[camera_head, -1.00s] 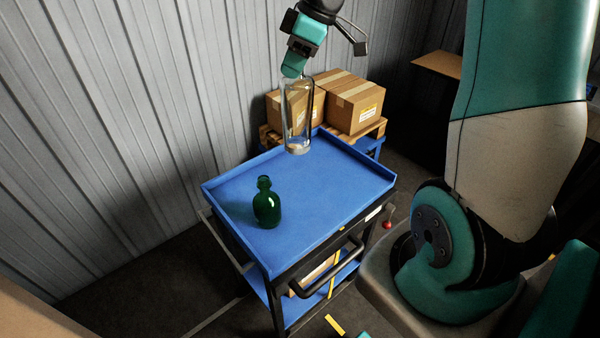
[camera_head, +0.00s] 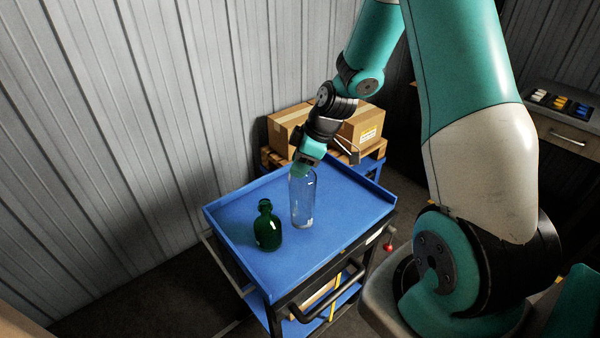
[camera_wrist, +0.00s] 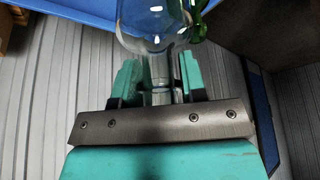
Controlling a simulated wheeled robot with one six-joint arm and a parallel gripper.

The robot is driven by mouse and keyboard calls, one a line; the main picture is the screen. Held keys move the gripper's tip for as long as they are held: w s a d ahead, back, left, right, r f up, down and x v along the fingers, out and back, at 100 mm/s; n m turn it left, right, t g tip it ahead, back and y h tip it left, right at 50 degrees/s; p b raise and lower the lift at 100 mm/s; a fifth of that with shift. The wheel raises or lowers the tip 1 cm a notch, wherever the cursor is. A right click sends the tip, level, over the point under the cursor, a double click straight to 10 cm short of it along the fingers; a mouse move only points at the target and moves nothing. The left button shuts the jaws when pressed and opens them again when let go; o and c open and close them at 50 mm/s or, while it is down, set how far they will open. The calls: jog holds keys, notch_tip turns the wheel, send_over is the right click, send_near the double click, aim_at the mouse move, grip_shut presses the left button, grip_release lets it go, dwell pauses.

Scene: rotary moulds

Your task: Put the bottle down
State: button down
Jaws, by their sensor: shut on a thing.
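A clear glass bottle (camera_head: 303,205) is upright over the blue cart top (camera_head: 345,205), to the right of the green bottle. My gripper (camera_head: 304,167) is above it and shut on its neck. In the wrist view the clear bottle (camera_wrist: 155,22) runs away from between the teal fingers (camera_wrist: 159,82). Its base is at or very near the cart surface; I cannot tell whether it touches.
A dark green bottle (camera_head: 267,228) stands on the cart's left part, close to the clear one. The cart has a raised rim. Cardboard boxes (camera_head: 362,127) on a pallet stand behind, by the grey corrugated wall (camera_head: 130,110). The cart top's right side is clear.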

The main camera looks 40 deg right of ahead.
aim_at(302, 192)
jog(key=shift+f, duration=1.65)
jog(key=shift+f, duration=0.15)
jog(key=c, duration=0.7)
grip_release()
